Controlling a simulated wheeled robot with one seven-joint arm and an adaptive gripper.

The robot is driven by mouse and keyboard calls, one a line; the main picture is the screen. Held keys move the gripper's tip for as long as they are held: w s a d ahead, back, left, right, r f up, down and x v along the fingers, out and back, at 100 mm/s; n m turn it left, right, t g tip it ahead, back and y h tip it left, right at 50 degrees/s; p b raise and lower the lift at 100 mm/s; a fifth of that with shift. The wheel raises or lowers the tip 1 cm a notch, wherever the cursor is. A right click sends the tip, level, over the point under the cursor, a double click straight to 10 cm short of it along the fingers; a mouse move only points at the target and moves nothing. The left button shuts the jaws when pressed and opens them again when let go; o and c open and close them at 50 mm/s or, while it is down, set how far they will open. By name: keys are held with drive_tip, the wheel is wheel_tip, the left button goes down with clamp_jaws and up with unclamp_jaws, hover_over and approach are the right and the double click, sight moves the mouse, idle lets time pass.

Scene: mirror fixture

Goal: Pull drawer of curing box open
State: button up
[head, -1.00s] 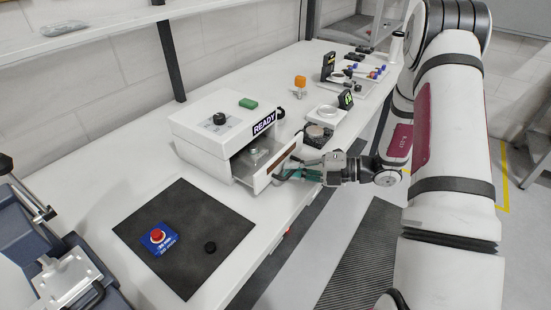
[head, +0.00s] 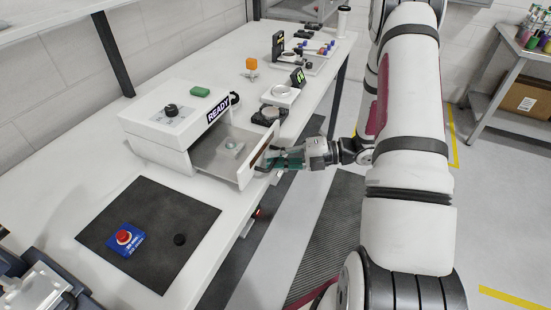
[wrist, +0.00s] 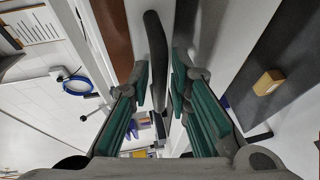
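The white curing box (head: 160,122) stands on the bench with a READY label on its front. Its drawer (head: 247,170) is pulled well out, and a small pale item (head: 232,146) lies inside on the grey drawer floor. My gripper (head: 272,163) is at the outer face of the drawer front. The exact finger contact is partly hidden in the head view.

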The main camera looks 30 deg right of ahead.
drive_tip(key=v, duration=1.2)
drive_tip(key=shift+a+r, duration=0.1)
drive_tip(key=shift+r, duration=0.05)
drive_tip(key=s+a+r+n+g+h, duration=0.2)
drive_tip(key=a+r+n+g, duration=0.2)
drive_tip(key=a+r+n, duration=0.4)
drive_tip(key=s+a+r+n+g+h, duration=0.2)
drive_tip(key=s+a+r+n+g, duration=0.15)
drive_tip(key=a+n, duration=0.45)
drive_tip(key=s+a+r+n+t+h, duration=0.1)
drive_tip(key=s+r+n+h, duration=0.3)
drive_tip(key=n, duration=0.9)
drive_tip(key=s+a+r+n+t+h, duration=0.1)
drive_tip(key=s+r+n+t+h, duration=0.2)
drive_tip(key=n, duration=1.1)
wheel_tip(320, 180, up, 3)
drive_tip(key=s+h, duration=0.2)
drive_tip(key=h, duration=0.1)
drive_tip(key=shift+s+a+r, duration=0.2)
drive_tip(key=shift+s+a, duration=0.05)
drive_tip(key=shift+s, duration=0.05)
